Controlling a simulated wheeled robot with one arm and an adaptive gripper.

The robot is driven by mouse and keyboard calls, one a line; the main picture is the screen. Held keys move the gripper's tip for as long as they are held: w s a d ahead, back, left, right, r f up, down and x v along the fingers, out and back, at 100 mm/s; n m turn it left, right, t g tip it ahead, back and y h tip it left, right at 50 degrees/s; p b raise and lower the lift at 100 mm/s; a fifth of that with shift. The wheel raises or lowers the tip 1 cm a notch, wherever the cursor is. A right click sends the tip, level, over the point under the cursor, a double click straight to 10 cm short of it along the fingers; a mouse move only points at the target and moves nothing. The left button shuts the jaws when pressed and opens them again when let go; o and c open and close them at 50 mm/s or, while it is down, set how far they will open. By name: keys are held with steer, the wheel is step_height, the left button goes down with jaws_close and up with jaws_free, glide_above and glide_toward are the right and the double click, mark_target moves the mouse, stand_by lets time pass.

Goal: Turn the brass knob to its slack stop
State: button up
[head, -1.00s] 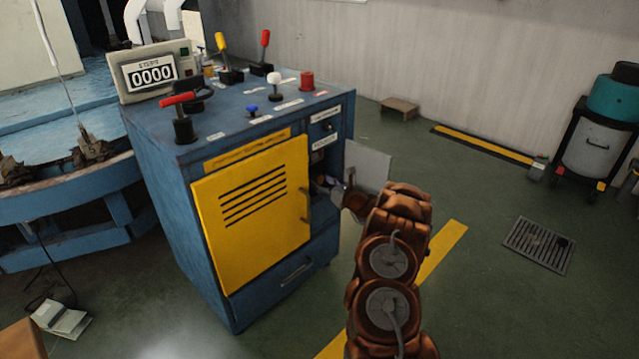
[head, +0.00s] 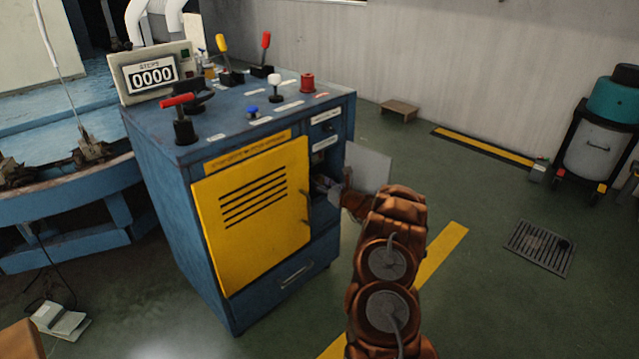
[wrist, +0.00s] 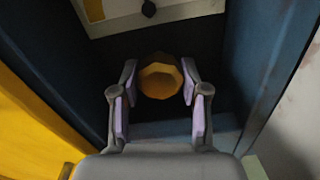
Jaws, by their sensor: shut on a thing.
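The brass knob (wrist: 160,77) is a faceted, yellow-brown round knob inside a dark recess of the blue cabinet, seen in the wrist view. My gripper (wrist: 157,92) has its two lilac-padded fingers on either side of the knob, shut on it. In the head view my gripper (head: 330,187) reaches into the open compartment at the cabinet's right front, and the knob is hidden there. A grey door (head: 370,167) stands open to the right of the compartment.
The blue cabinet (head: 165,185) has a closed yellow louvred door (head: 250,250) left of the compartment. Levers, knobs and a counter reading 0000 (head: 150,73) are on top. Blue side walls close in around the gripper.

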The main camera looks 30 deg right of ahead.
steer(key=shift+c, duration=0.6)
steer(key=shift+n, duration=0.3)
